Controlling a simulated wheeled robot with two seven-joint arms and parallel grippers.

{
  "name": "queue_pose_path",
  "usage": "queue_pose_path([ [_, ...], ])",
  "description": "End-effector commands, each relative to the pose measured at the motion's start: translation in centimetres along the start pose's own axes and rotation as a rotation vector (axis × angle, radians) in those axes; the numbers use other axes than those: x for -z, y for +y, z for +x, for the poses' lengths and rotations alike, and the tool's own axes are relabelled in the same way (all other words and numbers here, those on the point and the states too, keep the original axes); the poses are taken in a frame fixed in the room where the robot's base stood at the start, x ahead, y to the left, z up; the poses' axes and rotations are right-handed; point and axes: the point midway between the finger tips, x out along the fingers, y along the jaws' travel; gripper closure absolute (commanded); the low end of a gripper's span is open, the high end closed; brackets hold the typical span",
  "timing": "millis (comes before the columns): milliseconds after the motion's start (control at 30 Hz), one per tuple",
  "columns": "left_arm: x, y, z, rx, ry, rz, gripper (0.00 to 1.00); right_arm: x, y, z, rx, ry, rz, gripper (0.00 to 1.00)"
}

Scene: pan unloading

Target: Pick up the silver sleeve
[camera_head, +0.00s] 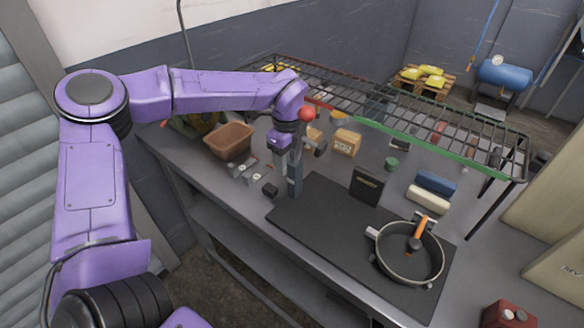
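My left gripper (288,182) points down from the purple arm, over the table near the left edge of the black mat (315,215). Whether its fingers are apart or closed is not clear, and I see no object clearly held in it. Small grey metallic pieces (235,170) lie on the table just left of the gripper; they are too small to tell which, if any, is the silver sleeve. A dark pan (385,262) stands on the right of the mat, with an orange-and-black object (418,232) in it. My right gripper is not in view.
A brown bin (229,139) stands left of the gripper. A black box (367,186) stands upright on the mat's back edge. A cardboard box (346,142), cream block (428,199) and blue block (437,183) are behind. A wire rack (400,103) spans the table's rear.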

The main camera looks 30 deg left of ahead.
Motion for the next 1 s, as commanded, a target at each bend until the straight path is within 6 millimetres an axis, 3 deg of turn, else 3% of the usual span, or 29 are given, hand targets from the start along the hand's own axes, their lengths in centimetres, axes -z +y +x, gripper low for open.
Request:
queue_pose_path([
  [100,-0.1,0.1,1.1,0.0,0.001,-0.002,0.46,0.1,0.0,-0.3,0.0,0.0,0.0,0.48],
  [300,-0.1,0.1,1.3,0.002,0.001,-0.002,0.46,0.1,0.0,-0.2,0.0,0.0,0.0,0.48],
  [367,-0.1,0.1,1.3,0.002,0.001,-0.002,0.62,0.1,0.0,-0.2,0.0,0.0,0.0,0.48],
  [467,-0.1,0.1,1.3,0.001,0.001,-0.002,0.95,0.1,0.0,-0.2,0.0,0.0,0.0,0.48],
  [500,-0.1,0.1,1.3,0.001,0.001,-0.002,1.0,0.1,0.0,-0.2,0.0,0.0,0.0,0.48],
  [833,-0.1,0.1,1.0,0.002,0.0,-0.002,1.0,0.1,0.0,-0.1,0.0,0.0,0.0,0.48],
  [1000,-0.1,0.0,-1.1,0.006,0.0,-0.002,1.0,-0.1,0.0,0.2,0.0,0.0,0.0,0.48],
])
